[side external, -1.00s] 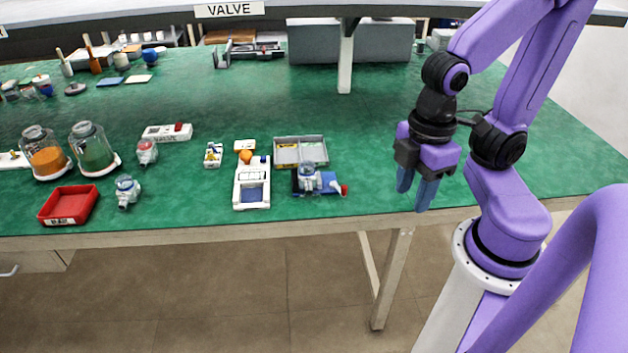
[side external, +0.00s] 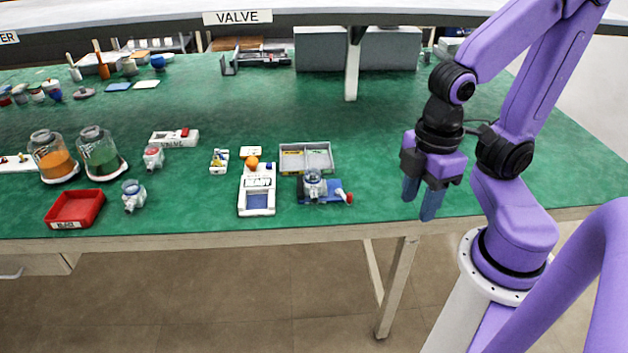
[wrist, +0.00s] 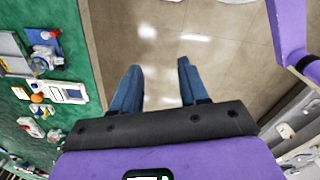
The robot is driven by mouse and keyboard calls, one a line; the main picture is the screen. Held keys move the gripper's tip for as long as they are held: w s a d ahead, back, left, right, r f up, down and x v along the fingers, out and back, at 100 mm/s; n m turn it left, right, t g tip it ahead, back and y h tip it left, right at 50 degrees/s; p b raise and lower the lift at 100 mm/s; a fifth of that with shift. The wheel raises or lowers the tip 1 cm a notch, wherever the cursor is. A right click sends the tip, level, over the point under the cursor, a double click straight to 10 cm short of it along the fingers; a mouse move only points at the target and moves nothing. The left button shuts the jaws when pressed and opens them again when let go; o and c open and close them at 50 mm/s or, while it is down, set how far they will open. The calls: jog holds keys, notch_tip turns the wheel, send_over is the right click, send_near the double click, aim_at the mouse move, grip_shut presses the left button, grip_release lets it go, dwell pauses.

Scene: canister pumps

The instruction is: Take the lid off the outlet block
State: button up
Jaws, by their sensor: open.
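My gripper (side external: 418,205) is open and empty, with its blue fingers pointing down above the front edge of the bench. In the wrist view its fingers (wrist: 160,67) are spread apart over bare floor. A small pump unit (side external: 314,184) with a clear-topped grey body, a blue base and a red-tipped handle (side external: 348,197) stands on the bench to the left of my gripper, clearly apart from it. It also shows at the upper left of the wrist view (wrist: 42,37). I cannot tell which part is the outlet block or its lid; the details are too small.
A grey divided tray (side external: 306,158) is behind the pump unit, and a white device (side external: 257,190) is left of it. Farther left are a red tray (side external: 74,209), small clear-topped fittings (side external: 133,196) and two jars (side external: 98,152). The green bench between pump unit and gripper is clear.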

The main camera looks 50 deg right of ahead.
jog(key=o, duration=0.8)
jog(key=shift+c, duration=0.2)
